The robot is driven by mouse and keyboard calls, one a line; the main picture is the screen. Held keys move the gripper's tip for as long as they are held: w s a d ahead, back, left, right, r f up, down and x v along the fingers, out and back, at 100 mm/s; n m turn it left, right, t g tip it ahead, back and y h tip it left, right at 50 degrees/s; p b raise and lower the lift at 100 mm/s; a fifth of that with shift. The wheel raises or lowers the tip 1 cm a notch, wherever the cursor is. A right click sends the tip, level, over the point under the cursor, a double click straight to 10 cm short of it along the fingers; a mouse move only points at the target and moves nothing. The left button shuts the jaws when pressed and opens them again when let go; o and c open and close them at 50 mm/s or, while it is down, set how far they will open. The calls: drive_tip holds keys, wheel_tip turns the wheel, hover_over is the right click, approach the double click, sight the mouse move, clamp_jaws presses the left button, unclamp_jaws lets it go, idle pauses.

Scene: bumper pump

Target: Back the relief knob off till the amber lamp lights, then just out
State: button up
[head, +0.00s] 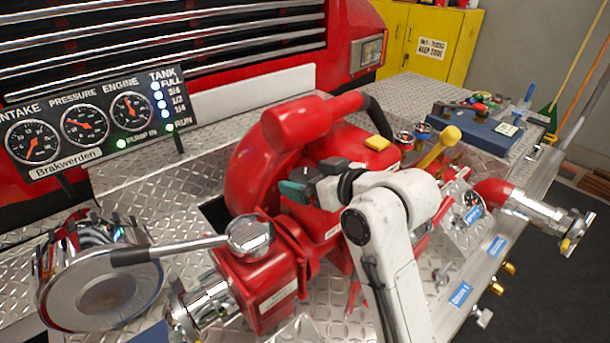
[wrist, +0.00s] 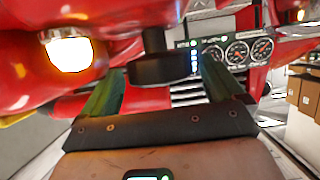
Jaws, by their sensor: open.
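In the wrist view a black round knob (wrist: 160,70) on a dark stem hangs between the two green fingers of my gripper (wrist: 163,82). The gripper is open, with a small gap visible on each side of the knob; I cannot tell how far along the fingers it sits. A metal-rimmed round part (wrist: 70,52) at the left glows whitish yellow with an amber tint around it; it looks like a lit lamp. In the head view my gripper (head: 298,184) is against the red pump (head: 262,165), and it and my arm hide most of the knob's area.
A gauge panel (head: 95,120) with green and bluish-white lamps lit stands at the left. A chrome lever (head: 185,247) and capped inlet are in front of the pump. A yellow-knobbed lever (head: 441,145) and a blue toolbox (head: 475,130) are to the right.

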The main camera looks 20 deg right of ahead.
drive_tip(key=shift+x, duration=0.9)
drive_tip(key=c, duration=1)
drive_tip(key=shift+s+a+r+m+h+p, duration=0.1)
drive_tip(key=shift+a+m+h+p, duration=0.05)
drive_tip(key=shift+m+h+p, duration=0.75)
drive_tip(key=shift+h+p, duration=0.1)
drive_tip(key=shift+t, duration=0.3)
drive_tip(key=o, duration=1)
